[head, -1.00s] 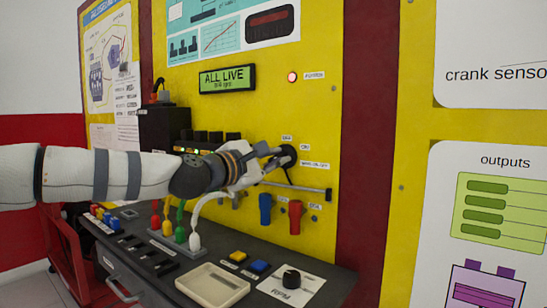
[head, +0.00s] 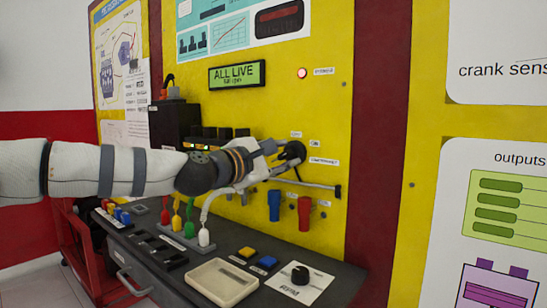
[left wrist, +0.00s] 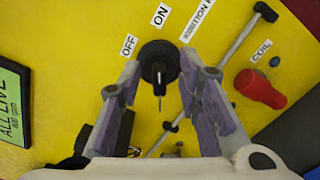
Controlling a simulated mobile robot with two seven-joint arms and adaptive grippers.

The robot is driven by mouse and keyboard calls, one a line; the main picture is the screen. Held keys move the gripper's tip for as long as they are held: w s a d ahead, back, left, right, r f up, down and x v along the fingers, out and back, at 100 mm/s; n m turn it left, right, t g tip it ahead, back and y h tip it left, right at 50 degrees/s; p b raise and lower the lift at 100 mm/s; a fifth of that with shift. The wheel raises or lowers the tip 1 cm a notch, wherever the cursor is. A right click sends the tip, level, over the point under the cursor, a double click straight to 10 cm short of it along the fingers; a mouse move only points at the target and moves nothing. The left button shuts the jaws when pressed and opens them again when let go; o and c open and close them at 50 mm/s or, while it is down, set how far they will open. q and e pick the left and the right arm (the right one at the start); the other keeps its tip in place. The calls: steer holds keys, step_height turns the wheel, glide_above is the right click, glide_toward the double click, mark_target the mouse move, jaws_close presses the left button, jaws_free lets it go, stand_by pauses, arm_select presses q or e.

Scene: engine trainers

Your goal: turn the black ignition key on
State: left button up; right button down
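The black ignition key (left wrist: 159,66) is on the yellow panel, in a round black switch, between the OFF label (left wrist: 128,45) and the ON label (left wrist: 160,15). In the head view the black switch (head: 297,150) is partly covered by my left gripper (head: 283,154). In the left wrist view the left gripper (left wrist: 159,82) has its two fingers apart, one on each side of the key. I see no clear grip; whether a fingertip touches the switch I cannot tell. My right gripper is not in view.
A grey rod (head: 312,184) runs just below the switch, with blue (head: 274,205) and red (head: 305,213) plugs under it. A bench (head: 330,276) with coloured leads and a black knob (head: 300,274) juts out below. A lit red lamp (head: 302,73) and an ALL LIVE display (head: 237,74) are above.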

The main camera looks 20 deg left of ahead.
arm_select(q)
steer(key=v, duration=1.1)
steer(key=shift+s, duration=0.15)
